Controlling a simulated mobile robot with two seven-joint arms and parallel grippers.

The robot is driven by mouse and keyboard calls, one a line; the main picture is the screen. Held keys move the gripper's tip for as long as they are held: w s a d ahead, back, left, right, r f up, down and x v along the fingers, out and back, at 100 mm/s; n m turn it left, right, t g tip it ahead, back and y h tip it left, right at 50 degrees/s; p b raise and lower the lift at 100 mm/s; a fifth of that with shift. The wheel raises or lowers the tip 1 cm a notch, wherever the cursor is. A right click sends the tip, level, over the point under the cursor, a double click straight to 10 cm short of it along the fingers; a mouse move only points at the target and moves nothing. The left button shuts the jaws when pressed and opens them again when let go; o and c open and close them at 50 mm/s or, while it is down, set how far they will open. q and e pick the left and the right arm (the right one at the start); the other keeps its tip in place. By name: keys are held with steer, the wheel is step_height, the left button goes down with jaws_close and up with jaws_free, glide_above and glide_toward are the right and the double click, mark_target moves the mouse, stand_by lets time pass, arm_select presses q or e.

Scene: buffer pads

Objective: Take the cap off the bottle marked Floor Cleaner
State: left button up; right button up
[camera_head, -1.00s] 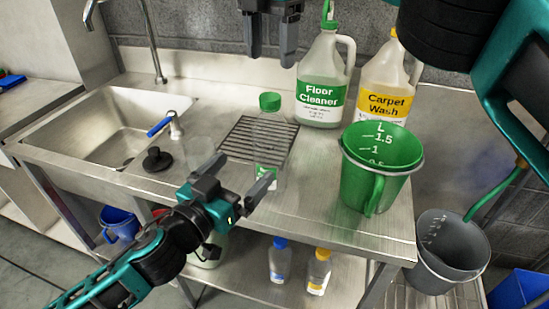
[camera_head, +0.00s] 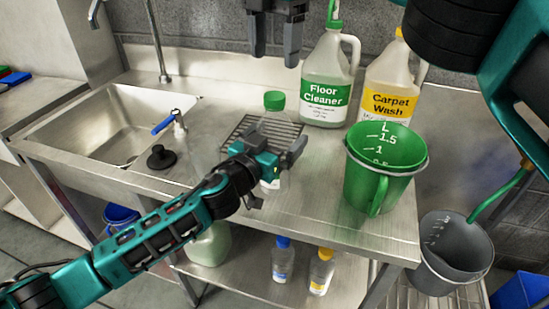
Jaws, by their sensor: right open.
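A large white jug (camera_head: 325,85) with a green "Floor Cleaner" label stands upright at the back of the steel counter. Its green top (camera_head: 334,14) is partly cut off by the upper picture edge. A small clear bottle with a green cap (camera_head: 274,101) stands by the drain grille; its lower part is mostly hidden by my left gripper (camera_head: 277,170). That gripper is at the small bottle's body, below the cap; whether its fingers touch the bottle is unclear. My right gripper (camera_head: 275,50) hangs open and empty, left of the jug's top.
A "Carpet Wash" jug (camera_head: 388,88) stands right of the Floor Cleaner jug. A green measuring jug (camera_head: 371,190) stands near the counter's right edge. A sink (camera_head: 110,115), tap and black plug (camera_head: 160,157) are at left. Small bottles stand on the lower shelf.

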mark_target(274, 95)
arm_select(q)
steer(key=shift+c, duration=0.5)
steer(key=c, duration=1.5)
jaws_close()
arm_select(e)
steer(key=m, duration=0.7)
steer(key=shift+m, duration=0.3)
steer(key=m, duration=0.5)
steer(key=shift+m, duration=0.3)
steer(key=shift+f, duration=4)
